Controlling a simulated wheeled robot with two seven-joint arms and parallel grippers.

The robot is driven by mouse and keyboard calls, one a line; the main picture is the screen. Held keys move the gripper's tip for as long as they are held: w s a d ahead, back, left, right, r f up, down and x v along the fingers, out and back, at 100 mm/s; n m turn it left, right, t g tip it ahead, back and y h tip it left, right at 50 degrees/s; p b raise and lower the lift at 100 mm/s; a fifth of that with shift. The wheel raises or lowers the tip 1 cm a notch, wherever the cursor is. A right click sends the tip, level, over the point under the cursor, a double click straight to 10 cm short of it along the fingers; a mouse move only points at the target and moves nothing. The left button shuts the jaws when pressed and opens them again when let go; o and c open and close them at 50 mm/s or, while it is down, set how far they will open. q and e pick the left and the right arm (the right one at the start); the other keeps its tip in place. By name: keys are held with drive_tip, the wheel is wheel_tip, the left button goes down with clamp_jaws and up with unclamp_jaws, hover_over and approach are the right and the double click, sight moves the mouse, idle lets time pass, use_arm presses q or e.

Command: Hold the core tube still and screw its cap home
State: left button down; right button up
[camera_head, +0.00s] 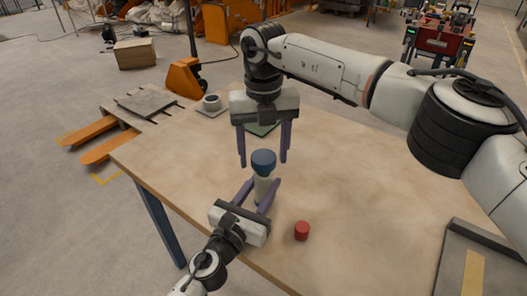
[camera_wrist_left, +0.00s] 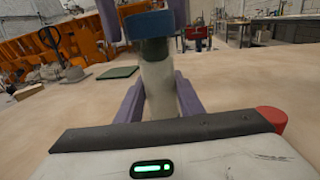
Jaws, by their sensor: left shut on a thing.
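The core tube (camera_head: 263,187) is a pale upright cylinder near the table's front edge, with a blue cap (camera_head: 263,159) on top. The left wrist view shows the pale tube (camera_wrist_left: 157,88), a dark green band and the blue cap (camera_wrist_left: 152,23) above it. My left gripper (camera_head: 262,187) is shut on the tube, one purple finger on each side. My right gripper (camera_head: 263,162) points down from above with its fingers wide apart, one on either side of the cap, with visible gaps. Whether the cap is fully seated cannot be seen.
A small red cylinder (camera_head: 302,231) stands on the wooden table (camera_head: 350,180), right of my left gripper. A green pad (camera_head: 262,129) lies behind the tube. A white round piece on a base (camera_head: 211,104) is at the back left. A dark tray (camera_head: 456,262) is at the front right.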

drive_tip(key=shift+o, duration=0.5)
wheel_tip(320, 180, up, 12)
idle(0.3)
use_arm(q)
drive_tip(key=c, duration=1.1)
unclamp_jaws()
drive_tip(key=v, duration=1)
drive_tip(key=shift+s+a, duration=0.1)
drive_tip(key=shift+s, duration=0.05)
use_arm(e)
drive_tip(key=shift+f, duration=0.2)
drive_tip(key=shift+s+f, duration=0.1)
